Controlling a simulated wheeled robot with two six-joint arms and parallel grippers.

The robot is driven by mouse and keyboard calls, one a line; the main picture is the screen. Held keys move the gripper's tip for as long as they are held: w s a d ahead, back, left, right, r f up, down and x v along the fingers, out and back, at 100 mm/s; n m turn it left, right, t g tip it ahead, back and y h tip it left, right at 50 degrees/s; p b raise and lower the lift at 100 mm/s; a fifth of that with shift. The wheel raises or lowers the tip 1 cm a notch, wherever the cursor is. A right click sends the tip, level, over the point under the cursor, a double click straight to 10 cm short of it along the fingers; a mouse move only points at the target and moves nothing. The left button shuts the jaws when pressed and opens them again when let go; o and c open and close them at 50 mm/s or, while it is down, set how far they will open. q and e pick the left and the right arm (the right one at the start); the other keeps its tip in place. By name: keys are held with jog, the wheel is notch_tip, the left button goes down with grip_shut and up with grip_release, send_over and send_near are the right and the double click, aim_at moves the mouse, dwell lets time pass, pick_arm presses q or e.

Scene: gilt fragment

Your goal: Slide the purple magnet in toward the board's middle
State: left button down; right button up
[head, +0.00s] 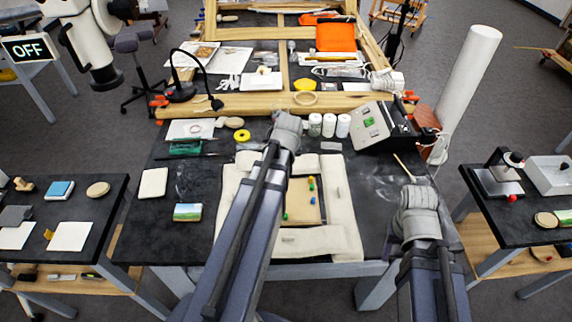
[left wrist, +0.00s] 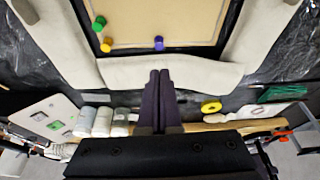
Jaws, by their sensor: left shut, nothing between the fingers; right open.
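The purple magnet (left wrist: 158,43) sits on the tan board close to one edge, in the left wrist view; in the head view my left arm hides it. The board (left wrist: 180,20) lies inside a pale padded border and also shows in the head view (head: 303,205). My left gripper (left wrist: 160,72) is shut and empty, its tips over the padding just outside that edge, apart from the magnet in the picture. A yellow magnet (left wrist: 107,45) and a green one (left wrist: 98,23) sit near a board corner. My right gripper (head: 416,195) is open, right of the board; its fingers are hard to make out.
White bottles (head: 329,125), a grey control box (head: 372,125) and a yellow tape ring (head: 242,136) stand beyond the board. The pale padding (head: 345,215) surrounds the board. A landscape picture (head: 187,212) and a white tile (head: 153,183) lie on the dark table to the left.

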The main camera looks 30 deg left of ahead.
pick_arm(q)
jog(key=b+x, duration=0.7)
jog(key=x, duration=0.1)
jog(key=shift+a+f, duration=0.1)
jog(key=shift+f, duration=0.15)
jog(key=shift+s, duration=0.1)
jog(key=shift+s+d, duration=0.3)
jog(key=s+d, duration=0.2)
jog(key=s, duration=0.1)
jog(key=s+d, duration=0.1)
jog(key=shift+s+d+r, duration=0.1)
jog(key=shift+s+r, duration=0.1)
jog(key=shift+s, duration=0.1)
jog(key=shift+f, duration=0.1)
jog(key=shift+w+f, duration=0.15)
jog(key=shift+w, duration=0.1)
jog(key=shift+s, duration=0.1)
